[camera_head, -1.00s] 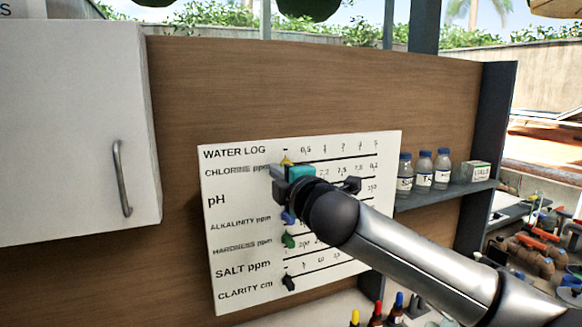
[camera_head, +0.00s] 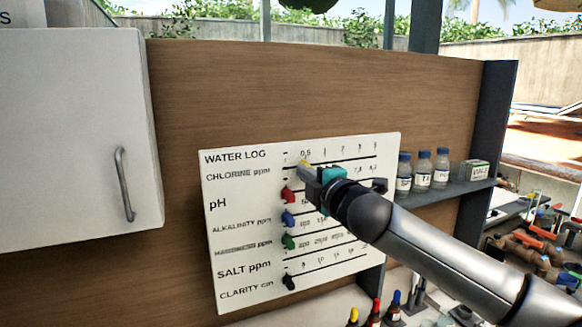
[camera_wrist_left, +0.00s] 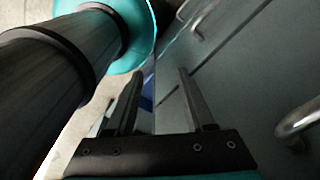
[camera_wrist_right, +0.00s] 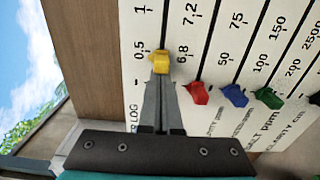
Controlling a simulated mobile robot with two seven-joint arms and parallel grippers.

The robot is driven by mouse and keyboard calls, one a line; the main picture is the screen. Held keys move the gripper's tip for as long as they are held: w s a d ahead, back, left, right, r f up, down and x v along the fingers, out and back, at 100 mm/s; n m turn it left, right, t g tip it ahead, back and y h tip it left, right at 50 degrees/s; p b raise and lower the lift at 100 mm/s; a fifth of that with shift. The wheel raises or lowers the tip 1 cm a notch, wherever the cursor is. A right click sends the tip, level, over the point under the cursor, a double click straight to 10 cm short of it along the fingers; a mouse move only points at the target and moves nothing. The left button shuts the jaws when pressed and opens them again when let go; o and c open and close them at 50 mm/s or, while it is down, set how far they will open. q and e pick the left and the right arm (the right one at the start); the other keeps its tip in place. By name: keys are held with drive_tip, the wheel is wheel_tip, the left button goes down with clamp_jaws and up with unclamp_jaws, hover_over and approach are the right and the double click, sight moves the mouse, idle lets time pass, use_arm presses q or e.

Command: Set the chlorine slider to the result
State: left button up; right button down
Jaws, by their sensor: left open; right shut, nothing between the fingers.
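The white water log board (camera_head: 235,240) is on the wooden wall. The yellow chlorine slider (camera_head: 304,163) is on the top line, by the 0.5 mark. In the right wrist view the yellow slider (camera_wrist_right: 158,62) sits next to "0.5". My right gripper (camera_head: 306,171) is shut with nothing between its fingers. Its fingertips (camera_wrist_right: 160,80) are at the yellow slider and appear to touch it. My left gripper (camera_wrist_left: 160,90) is open and empty in the left wrist view, and is not in the head view.
Red (camera_head: 287,194), blue (camera_head: 288,218), green (camera_head: 288,241) and black (camera_head: 289,283) sliders stand at the left ends of lower lines. A white cabinet (camera_head: 70,130) is at left. Small bottles (camera_head: 423,170) stand on a shelf at right. Coloured-cap bottles (camera_head: 375,312) are below.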

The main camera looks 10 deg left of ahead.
drive_tip(key=shift+s+a, duration=0.4)
drive_tip(key=shift+a, duration=0.15)
drive_tip(key=p+v, duration=0.2)
drive_tip(key=v, duration=0.5)
idle(0.4)
